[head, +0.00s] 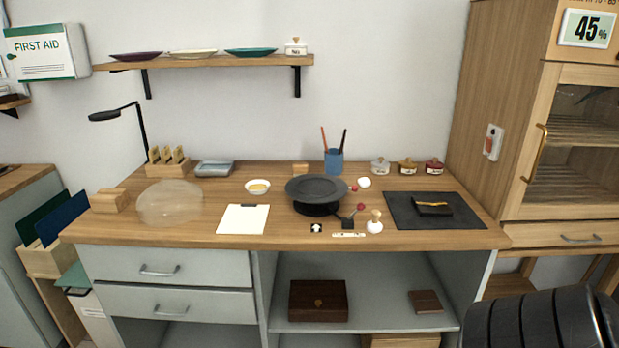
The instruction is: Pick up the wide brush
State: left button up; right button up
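I cannot tell for sure which thing is the wide brush. A blue cup (333,162) at the back of the desk holds two thin upright handles, one red-orange (323,138) and one dark (343,139); their lower ends are hidden inside it. A small piece with a pale wooden knob and white base (375,222) stands near the desk's front edge. To its left are a small dark piece with a red knob (349,219) and a flat cream strip (348,235). Neither of my grippers is in view.
A dark round plate on a stand (317,188) sits mid-desk. A black mat (468,214) with a dark, gold-seamed piece (432,206) lies right. Three small lidded jars, one white (380,166), stand behind. A translucent dome (170,205) and white clipboard (243,219) are left.

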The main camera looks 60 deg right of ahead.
aim_at(299, 169)
jog(key=u, duration=0.7)
jog(key=k, duration=0.15)
jog(key=z, duration=1.65)
